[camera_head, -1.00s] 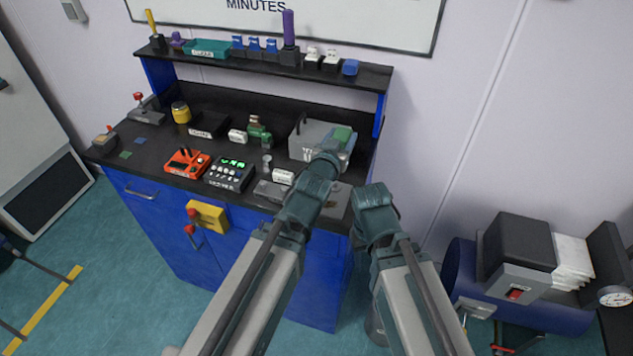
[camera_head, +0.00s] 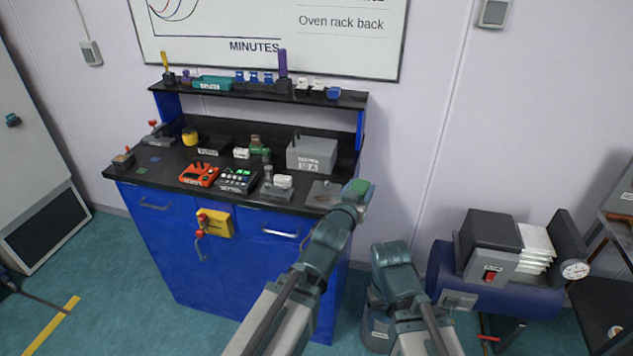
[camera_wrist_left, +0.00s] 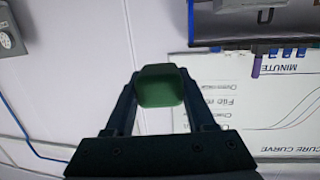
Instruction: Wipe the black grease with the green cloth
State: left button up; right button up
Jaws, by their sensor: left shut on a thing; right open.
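My left gripper (camera_head: 358,193) is shut on the green cloth (camera_head: 361,186). It holds the cloth up near the right front corner of the bench, by a flat grey plate (camera_head: 320,194). In the left wrist view the cloth (camera_wrist_left: 160,86) is a folded green block between the two dark fingers. My right gripper (camera_head: 378,322) hangs low in front of the bench's right side, empty; its fingers are hard to make out. I cannot make out the black grease.
The blue bench (camera_head: 230,271) has a black top with a grey box (camera_head: 312,155), an orange device (camera_head: 199,175) and a meter (camera_head: 236,180). A shelf (camera_head: 220,90) with small items runs along its back. A blue compressor (camera_head: 455,275) stands at the right.

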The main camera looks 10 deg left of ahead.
pick_arm(q)
jog(key=w+a+f+b, duration=0.2)
jog(key=w+a, duration=0.2)
jog(key=a, duration=0.1)
jog(key=w+a+f+n+y+b, duration=0.1)
jog(key=w+a+f+b, duration=0.1)
jog(key=w+a, duration=0.3)
jog(key=w+a+f+y+b, duration=0.1)
jog(key=w+a+f+b, duration=0.1)
jog(key=w+a+f, duration=0.1)
jog(key=shift+w+a+f+n, duration=0.15)
jog(key=shift+w+a, duration=0.25)
jog(key=shift+a, duration=0.2)
jog(key=shift+w+a+n, duration=0.15)
jog(key=shift+w+a, duration=0.25)
jog(key=shift+a, duration=0.15)
jog(key=shift+w+a+b, duration=0.1)
jog(key=shift+a+b, duration=0.2)
jog(key=shift+a, duration=0.1)
